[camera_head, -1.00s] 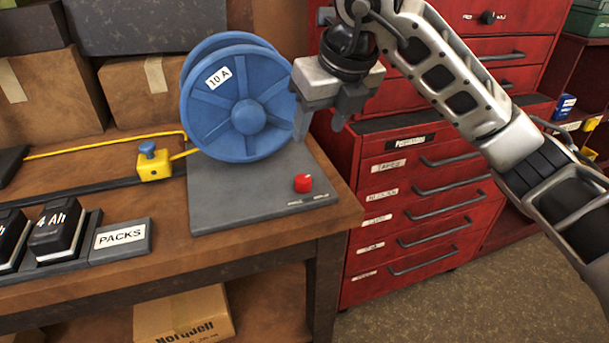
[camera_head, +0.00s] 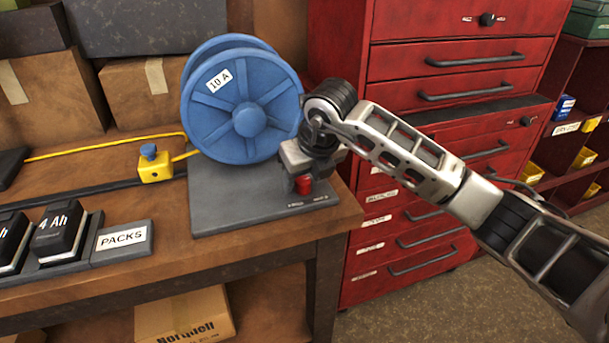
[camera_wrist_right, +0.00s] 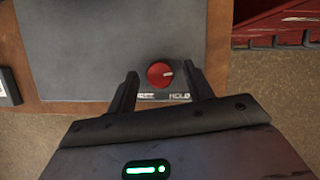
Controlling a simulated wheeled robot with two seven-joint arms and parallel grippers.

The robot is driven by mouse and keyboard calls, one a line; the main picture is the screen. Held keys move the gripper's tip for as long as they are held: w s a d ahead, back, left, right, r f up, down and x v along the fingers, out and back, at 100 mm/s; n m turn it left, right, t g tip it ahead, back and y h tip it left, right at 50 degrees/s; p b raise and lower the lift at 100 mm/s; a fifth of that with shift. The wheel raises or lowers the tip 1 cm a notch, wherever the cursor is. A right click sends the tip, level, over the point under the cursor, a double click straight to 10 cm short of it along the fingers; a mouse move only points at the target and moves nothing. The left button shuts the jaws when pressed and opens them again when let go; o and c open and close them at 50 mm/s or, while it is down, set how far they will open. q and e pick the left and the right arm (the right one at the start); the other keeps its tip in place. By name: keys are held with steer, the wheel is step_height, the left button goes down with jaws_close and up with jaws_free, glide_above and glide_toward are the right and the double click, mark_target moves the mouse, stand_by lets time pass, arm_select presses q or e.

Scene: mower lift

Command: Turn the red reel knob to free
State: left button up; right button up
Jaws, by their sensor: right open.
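The red reel knob (camera_head: 304,184) sits on the front right part of the grey base plate (camera_head: 235,205), in front of the blue reel (camera_head: 240,105). In the right wrist view the red knob (camera_wrist_right: 160,74) is round, with a pale mark on its right side pointing toward the HOLD label (camera_wrist_right: 180,96). The other label is partly hidden. My right gripper (camera_head: 303,178) is low over the knob, pointing down. In the wrist view its two fingers (camera_wrist_right: 162,88) are apart, one on each side of the knob, with gaps. My left gripper is not in view.
A yellow cord runs from the yellow block (camera_head: 155,165) to the reel. Battery packs (camera_head: 60,232) stand in a holder at the left. A red drawer cabinet (camera_head: 390,240) stands right of the bench. The bench's right edge is close to the knob.

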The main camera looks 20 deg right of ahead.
steer(key=shift+f, duration=0.15)
steer(key=c, duration=1)
steer(key=shift+o, duration=0.2)
